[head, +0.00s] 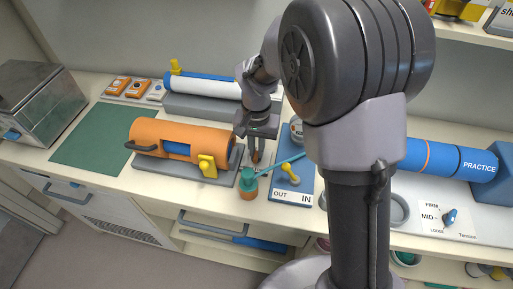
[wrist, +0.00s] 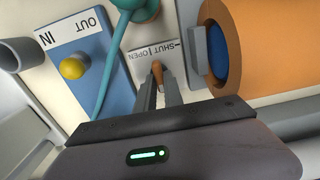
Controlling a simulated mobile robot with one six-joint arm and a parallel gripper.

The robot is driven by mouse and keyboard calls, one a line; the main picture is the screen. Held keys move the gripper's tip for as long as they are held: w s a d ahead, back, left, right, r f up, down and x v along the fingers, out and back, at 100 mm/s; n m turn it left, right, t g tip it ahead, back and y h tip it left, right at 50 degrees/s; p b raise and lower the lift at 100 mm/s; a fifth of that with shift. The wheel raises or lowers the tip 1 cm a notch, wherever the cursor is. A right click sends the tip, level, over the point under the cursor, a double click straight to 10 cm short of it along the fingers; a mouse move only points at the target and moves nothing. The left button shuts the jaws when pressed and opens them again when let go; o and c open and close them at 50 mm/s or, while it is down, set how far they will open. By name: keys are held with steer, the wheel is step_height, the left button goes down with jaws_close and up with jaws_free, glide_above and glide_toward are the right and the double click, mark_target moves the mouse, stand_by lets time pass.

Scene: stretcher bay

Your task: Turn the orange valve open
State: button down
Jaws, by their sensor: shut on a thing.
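The orange valve (wrist: 157,68) is a small orange lever beside a pale label reading SHUT and OPEN (wrist: 150,52), in the wrist view. My gripper (wrist: 159,86) has its two fingers closed on the lever, one on each side. In the head view my gripper (head: 255,153) points down at the counter between the orange cylinder and the blue IN/OUT panel. Its fingers hide most of the valve there. I cannot tell exactly which word the lever points to.
A green mat (head: 97,139) lies clear at the left.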

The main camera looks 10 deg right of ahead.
steer(key=c, duration=1.5)
jaws_free()
steer(key=shift+o, duration=0.2)
step_height(320, 180, up, 18)
steer(key=p, duration=0.6)
steer(key=shift+f+p, duration=0.25)
steer(key=shift+p, duration=0.05)
steer(key=s+d+t+y+b, duration=0.1)
steer(key=s+t+b, duration=0.2)
steer(key=s, duration=0.7)
steer(key=s+d+r+t+y+b, duration=0.1)
steer(key=s+d+t+b, duration=0.1)
steer(key=s, duration=0.9)
steer(key=shift+t+b, duration=0.4)
steer(key=shift+b, duration=0.05)
